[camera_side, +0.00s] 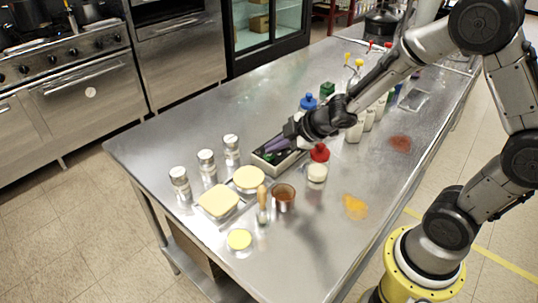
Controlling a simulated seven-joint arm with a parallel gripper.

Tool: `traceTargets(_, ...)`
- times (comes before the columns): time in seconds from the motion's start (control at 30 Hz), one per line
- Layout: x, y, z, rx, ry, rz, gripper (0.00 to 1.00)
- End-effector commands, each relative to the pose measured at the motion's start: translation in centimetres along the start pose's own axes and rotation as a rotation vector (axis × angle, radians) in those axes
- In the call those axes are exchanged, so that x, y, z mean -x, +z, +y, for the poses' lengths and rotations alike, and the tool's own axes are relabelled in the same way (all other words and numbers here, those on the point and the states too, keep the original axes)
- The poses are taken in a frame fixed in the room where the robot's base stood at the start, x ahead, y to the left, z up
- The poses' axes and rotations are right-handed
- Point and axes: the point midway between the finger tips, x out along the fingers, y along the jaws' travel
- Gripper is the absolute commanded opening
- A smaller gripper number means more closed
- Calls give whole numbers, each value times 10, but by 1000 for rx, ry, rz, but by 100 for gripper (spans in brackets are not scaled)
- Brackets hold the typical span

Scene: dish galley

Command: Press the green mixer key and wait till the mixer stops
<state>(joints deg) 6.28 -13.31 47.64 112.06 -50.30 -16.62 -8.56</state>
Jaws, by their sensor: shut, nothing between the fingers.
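My gripper (272,147) is over a low grey box (262,168) near the middle of the steel table. Its purplish fingertips are shut with nothing between them and point down-left at the box. A small dark green patch (267,156) shows on the box just below the fingertips. I cannot tell whether this patch is the green mixer key, or whether the fingertips touch it. The gripper covers part of the box. No mixer can be made out for certain, nor whether one is running.
Several metal-topped shakers (207,166) and yellow-topped containers (218,201) stand left of the box. A copper cup (284,197), a wooden-handled tool (262,205) and a red-capped bottle (318,165) stand in front. Orange powder (355,207) lies on the table (310,255), whose front is clear.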

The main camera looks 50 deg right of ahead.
Motion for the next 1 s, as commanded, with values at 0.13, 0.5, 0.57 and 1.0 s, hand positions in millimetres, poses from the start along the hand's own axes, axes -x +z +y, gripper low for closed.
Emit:
traceTargets(0.13,-1,1,-1,0,0,0,0)
traceTargets(0.5,-4,3,-3,0,0,0,0)
traceTargets(0.57,-4,3,-3,0,0,0,0)
traceTargets(1.0,-6,5,-5,0,-1,-1,0)
